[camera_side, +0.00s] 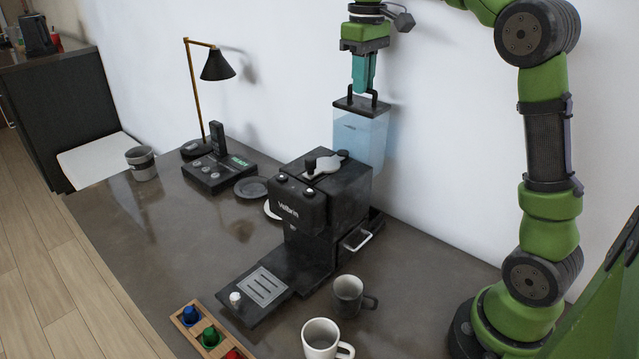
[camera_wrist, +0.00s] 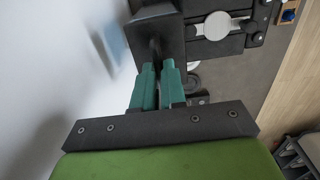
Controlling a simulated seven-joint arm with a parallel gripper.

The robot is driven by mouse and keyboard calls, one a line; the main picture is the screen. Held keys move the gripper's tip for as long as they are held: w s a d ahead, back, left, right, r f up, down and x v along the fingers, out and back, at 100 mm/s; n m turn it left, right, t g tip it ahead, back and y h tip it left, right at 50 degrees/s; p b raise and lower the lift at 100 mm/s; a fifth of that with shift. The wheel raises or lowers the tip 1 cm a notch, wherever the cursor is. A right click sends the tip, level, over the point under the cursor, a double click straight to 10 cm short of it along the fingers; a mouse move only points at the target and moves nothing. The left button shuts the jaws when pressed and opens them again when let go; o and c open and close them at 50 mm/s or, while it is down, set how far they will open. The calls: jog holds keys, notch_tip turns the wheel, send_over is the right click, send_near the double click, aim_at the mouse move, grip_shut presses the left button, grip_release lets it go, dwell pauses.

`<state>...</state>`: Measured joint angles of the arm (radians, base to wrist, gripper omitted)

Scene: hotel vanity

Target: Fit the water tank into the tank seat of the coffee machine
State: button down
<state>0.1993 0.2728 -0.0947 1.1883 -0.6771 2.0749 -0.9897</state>
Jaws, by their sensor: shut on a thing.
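The water tank (camera_side: 358,139) is a clear, bluish box with a dark lid and a raised handle. My gripper (camera_side: 364,88) is shut on the tank's handle from above and holds the tank upright. In the wrist view, the teal fingers of my gripper (camera_wrist: 158,85) close on the handle, with the tank's dark lid (camera_wrist: 168,40) beyond them. The black coffee machine (camera_side: 318,200) stands on the counter. In the side view the tank is at the machine's back, its lower part hidden behind the machine's top. The tank seat is hidden, so I cannot tell whether the tank touches it.
A white mug (camera_side: 320,341) and a dark mug (camera_side: 348,297) stand in front of the machine, near a wooden capsule tray (camera_side: 190,318). A lamp (camera_side: 216,66), a black phone (camera_side: 217,160) and a dark saucer (camera_side: 251,187) stand to the left. The wall is close behind the tank.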

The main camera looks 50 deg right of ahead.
aim_at(359, 141)
notch_tip(359, 141, down, 13)
jog(key=shift+f, duration=0.15)
dwell(0.4)
jog(key=shift+f, duration=0.2)
jog(key=c, duration=1.2)
grip_release()
jog(key=shift+f, duration=0.1)
